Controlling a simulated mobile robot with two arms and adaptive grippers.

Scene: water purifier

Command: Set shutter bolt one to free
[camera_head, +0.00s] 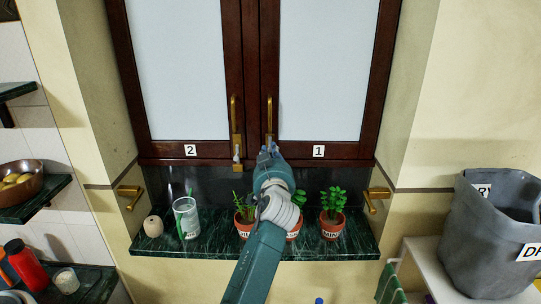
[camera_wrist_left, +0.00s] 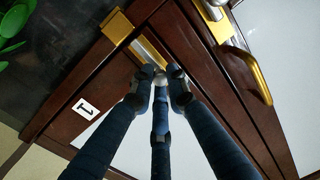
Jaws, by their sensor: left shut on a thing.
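Shutter bolt one is a brass and silver bolt (camera_head: 269,137) at the foot of the dark wood shutter marked 1 (camera_head: 318,151). My left gripper (camera_head: 270,152) reaches up to it and covers its lower part. In the left wrist view, its blue fingers (camera_wrist_left: 162,82) are closed around the bolt's small silver knob. The bolt's silver bar (camera_wrist_left: 147,50) and a brass end piece (camera_wrist_left: 117,28) show beyond the fingertips. The label 1 (camera_wrist_left: 88,107) lies to the left there. My right gripper is in neither view.
The second bolt (camera_head: 237,149) sits close by on the left shutter, marked 2 (camera_head: 190,150). Below, a green marble sill (camera_head: 205,242) carries a glass (camera_head: 186,218) and potted plants, one a mint-like plant (camera_head: 333,203). A grey bag (camera_head: 490,235) stands at right.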

